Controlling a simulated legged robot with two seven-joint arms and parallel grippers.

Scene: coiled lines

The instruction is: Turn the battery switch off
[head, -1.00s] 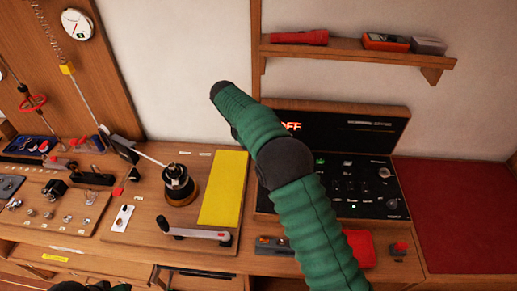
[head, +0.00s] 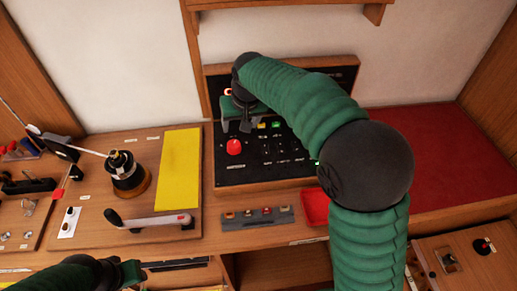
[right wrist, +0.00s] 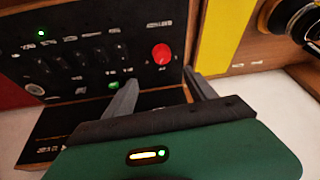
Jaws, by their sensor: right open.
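A round red knob (head: 234,147) stands on the lower left of the black switch panel (head: 290,165). I take it to be the battery switch, but its label is too small to read. In the right wrist view the knob (right wrist: 162,54) shows beyond and between the fingers, apart from them. My right gripper (head: 236,126) is open and empty, just above the knob in the head view; its fingers also show in the right wrist view (right wrist: 162,90). My left gripper (head: 128,273) is partly seen at the bottom left edge; its jaws are unclear.
Left of the panel are a yellow pad (head: 178,168), a black winch (head: 124,170) and a lever handle (head: 150,220). In front are a grey strip of switches (head: 258,217) and a red tray (head: 315,207). My right arm hides the panel's right part.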

